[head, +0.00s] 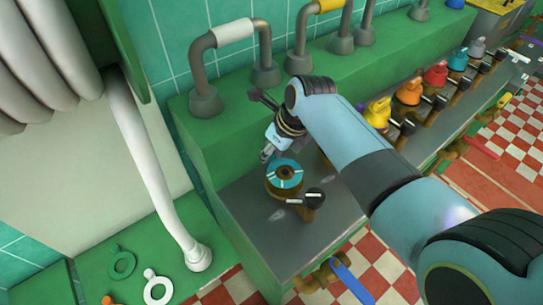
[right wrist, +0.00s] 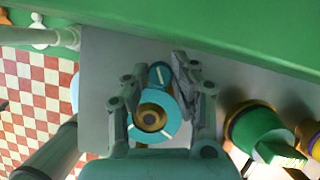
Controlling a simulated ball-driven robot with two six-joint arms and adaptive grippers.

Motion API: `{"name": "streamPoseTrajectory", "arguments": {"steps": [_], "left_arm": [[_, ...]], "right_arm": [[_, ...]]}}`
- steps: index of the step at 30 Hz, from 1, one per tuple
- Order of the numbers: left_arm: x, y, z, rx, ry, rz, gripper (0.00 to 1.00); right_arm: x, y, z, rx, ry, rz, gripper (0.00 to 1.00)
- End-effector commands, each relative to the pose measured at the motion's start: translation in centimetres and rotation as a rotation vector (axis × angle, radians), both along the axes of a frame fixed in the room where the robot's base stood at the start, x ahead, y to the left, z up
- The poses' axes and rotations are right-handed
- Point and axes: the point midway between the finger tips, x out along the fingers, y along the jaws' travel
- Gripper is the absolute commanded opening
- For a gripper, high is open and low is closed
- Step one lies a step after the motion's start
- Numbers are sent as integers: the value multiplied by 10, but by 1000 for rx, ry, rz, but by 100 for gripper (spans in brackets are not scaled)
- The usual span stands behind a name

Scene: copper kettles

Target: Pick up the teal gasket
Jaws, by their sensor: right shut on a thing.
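The teal gasket (head: 274,172) is a ring with pale marks and a small tab. In the head view it is over a brass-coloured fitting (head: 290,198) on the grey counter; I cannot tell whether it touches it. In the right wrist view the gasket (right wrist: 171,108) lies between my fingers, with its tab near the fingertips and brass showing through its hole. My right gripper (head: 267,151) comes down from behind it. It is shut on the gasket in the right wrist view (right wrist: 160,72). My left gripper is not in view.
A black-handled tap (head: 314,196) stands just right of the gasket. Several coloured kettle-like valves (head: 408,92) line the counter to the right. Grey pipes (head: 204,75) rise behind on a green ledge (head: 240,115). Green (head: 122,265) and white (head: 157,292) rings are at lower left.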

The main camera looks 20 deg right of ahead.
Motion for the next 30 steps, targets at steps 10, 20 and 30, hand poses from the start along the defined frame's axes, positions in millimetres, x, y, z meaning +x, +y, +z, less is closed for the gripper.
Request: {"name": "streamPoseTrajectory", "arguments": {"steps": [10, 20, 30], "left_arm": [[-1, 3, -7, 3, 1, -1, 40], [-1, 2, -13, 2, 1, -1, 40], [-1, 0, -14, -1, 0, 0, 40]], "right_arm": [[8, -60, 46, -4, -3, -1, 4], [13, -107, 75, -1, -1, 0, 4], [14, -116, 82, 1, 1, 0, 4]]}}
